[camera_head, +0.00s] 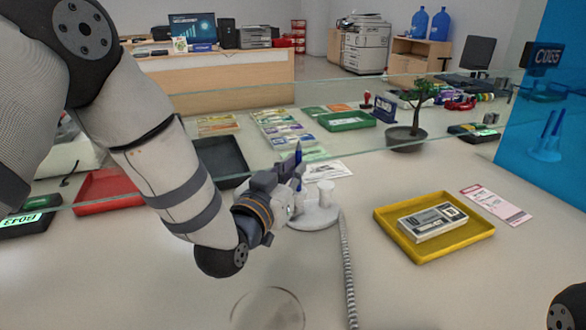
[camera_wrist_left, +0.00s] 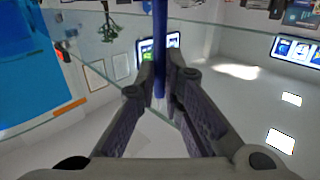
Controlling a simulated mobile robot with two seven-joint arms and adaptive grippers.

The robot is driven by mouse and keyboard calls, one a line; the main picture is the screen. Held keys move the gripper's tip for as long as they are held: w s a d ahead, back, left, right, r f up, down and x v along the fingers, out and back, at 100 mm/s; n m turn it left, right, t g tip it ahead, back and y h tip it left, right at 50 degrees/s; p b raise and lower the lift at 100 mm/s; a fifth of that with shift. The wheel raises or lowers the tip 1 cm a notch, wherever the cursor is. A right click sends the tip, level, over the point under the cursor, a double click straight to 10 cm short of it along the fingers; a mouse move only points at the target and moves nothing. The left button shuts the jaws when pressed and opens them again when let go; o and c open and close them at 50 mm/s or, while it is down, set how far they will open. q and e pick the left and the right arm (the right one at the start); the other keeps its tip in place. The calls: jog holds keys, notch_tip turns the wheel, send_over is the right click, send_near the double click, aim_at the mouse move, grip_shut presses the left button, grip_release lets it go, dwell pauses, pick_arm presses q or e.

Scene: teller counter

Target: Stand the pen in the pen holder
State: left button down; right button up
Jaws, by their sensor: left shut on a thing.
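My left gripper (camera_head: 289,175) is shut on a blue pen (camera_head: 298,156), which stands about upright with its upper end above the fingers. In the left wrist view the pen (camera_wrist_left: 160,45) runs between the two fingertips (camera_wrist_left: 162,85). The white pen holder (camera_head: 325,194) has a small cup on a round base (camera_head: 318,218) and stands on the counter just right of the gripper. The gripper hides part of the base, and the pen is outside the cup. My right gripper is out of view.
A coiled cord (camera_head: 347,270) runs from the base toward the front edge. A yellow tray (camera_head: 385,222) with a boxed item lies to the right. A glass screen (camera_head: 240,188) crosses behind the gripper. The counter between cord and tray is clear.

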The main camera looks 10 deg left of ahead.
pick_arm(q)
jog(key=c, duration=1.6)
grip_release()
jog(key=shift+c, duration=0.2)
jog(key=s+a, duration=0.2)
jog(key=s, duration=1)
jog(key=shift+a, duration=0.1)
